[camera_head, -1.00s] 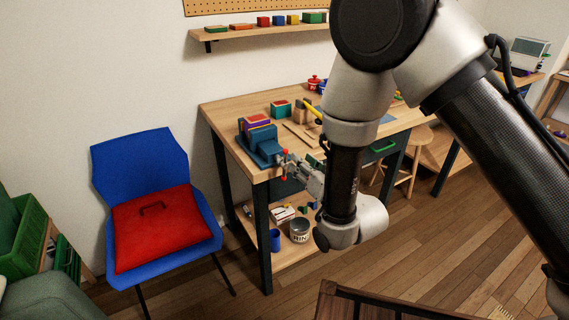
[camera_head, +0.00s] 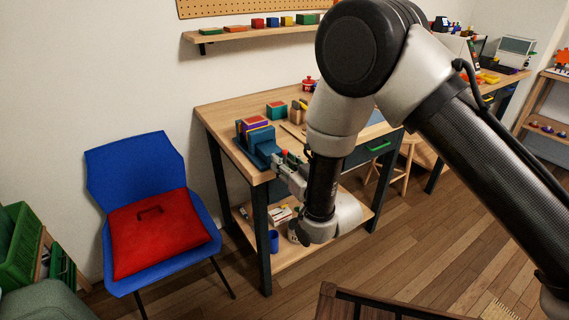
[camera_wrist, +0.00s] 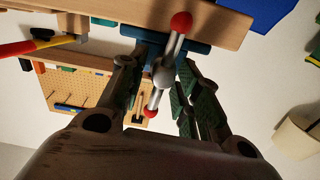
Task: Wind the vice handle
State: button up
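The blue vice (camera_head: 262,147) is fixed at the near left corner of the wooden workbench. In the wrist view, part of its blue body (camera_wrist: 150,52) shows behind the handle. The vice handle (camera_wrist: 172,52) is a grey metal bar through a round hub, with a red ball at each end, and it stands slanted. In the head view only a small red end of the handle (camera_head: 284,153) shows clearly. My gripper (camera_wrist: 157,66) is open, its two fingers with green pads on either side of the handle's hub. I see gaps between hub and fingers. My gripper (camera_head: 281,168) partly hides the handle in the head view.
The workbench top (camera_head: 225,112) holds coloured boxes, a red pot (camera_head: 309,84) and tools. A lower shelf (camera_head: 285,255) carries a blue mug and a tin. A blue chair (camera_head: 130,165) with a red cushion (camera_head: 160,230) stands to the left. A stool is behind my arm.

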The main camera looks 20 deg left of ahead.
grip_shut()
jog(key=m, duration=0.4)
jog(key=shift+w+d, duration=0.1)
jog(key=shift+d, duration=0.05)
jog(key=m, duration=0.9)
jog(key=f+m, duration=0.1)
jog(key=m, duration=0.3)
jog(key=shift+w+d, duration=0.2)
jog(key=shift+w, duration=0.05)
dwell(1.1)
